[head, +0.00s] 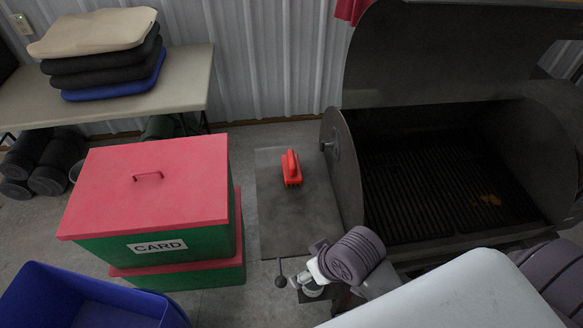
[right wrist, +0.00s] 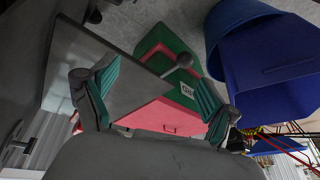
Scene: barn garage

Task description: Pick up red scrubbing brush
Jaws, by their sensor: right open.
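The red scrubbing brush (head: 291,168) lies on the grey side shelf (head: 285,215) of the grill, handle up and bristles toward me. In the head view my right arm reaches in at the bottom, short of the brush and nearer to me; its fingers are not clear there. In the right wrist view my right gripper (right wrist: 155,90) is open, its teal-padded fingers wide apart with nothing held between them. The grey shelf also shows in that view (right wrist: 130,70). My left gripper is not in view.
The open grill (head: 430,170) stands right of the shelf, its lid raised. Red-lidded green CARD boxes (head: 150,185) are stacked at left, with a blue bin (head: 85,300) in front. A ball-ended rod (head: 280,281) sticks out at the shelf's near edge. A table (head: 185,85) holds folded mats.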

